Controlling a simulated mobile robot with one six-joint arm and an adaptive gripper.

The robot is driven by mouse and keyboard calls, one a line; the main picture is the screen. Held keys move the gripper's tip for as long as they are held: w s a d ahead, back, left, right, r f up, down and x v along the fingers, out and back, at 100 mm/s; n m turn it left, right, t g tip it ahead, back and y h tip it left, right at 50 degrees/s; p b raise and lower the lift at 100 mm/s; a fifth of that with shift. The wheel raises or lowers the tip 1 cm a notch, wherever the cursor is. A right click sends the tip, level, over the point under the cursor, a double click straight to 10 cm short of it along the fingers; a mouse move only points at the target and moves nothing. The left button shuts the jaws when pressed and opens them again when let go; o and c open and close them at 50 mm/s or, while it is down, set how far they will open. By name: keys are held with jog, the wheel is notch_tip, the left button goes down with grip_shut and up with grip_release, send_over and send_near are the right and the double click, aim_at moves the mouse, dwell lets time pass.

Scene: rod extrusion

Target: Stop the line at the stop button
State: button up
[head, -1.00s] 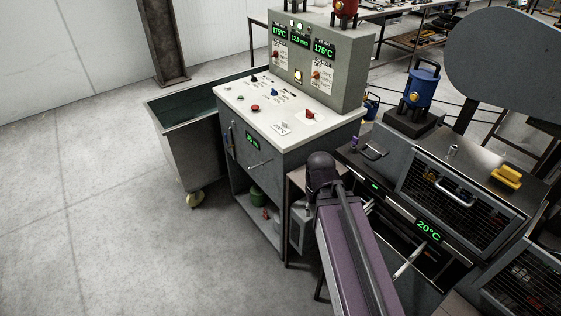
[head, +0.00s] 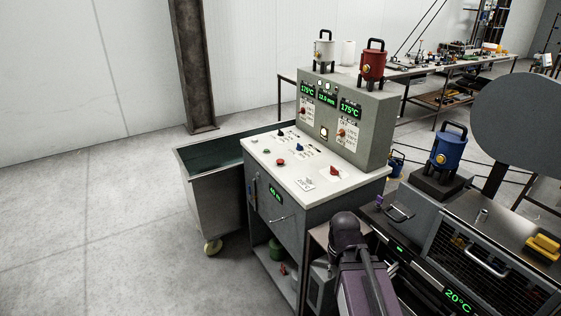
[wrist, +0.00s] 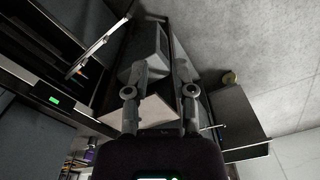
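The control console (head: 300,182) stands in the middle of the head view. Its pale sloped top carries a red button (head: 280,161), a green button (head: 267,152) beside it, and several knobs. The lettering is too small to read, so I cannot confirm which is the stop button. The red button is a low round cap, with nothing touching it. My gripper (wrist: 160,90) shows in the wrist view with its two fingers apart and nothing between them. It is hidden in the head view, where only my arm shows, at the bottom right of the console.
A grey wheeled bin (head: 215,185) stands left of the console. A machine with a mesh guard (head: 478,240) and a blue canister (head: 446,150) stand to the right. White and red canisters (head: 372,65) sit on the console's upper box. The floor at left is clear.

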grip_shut()
dwell(1.0)
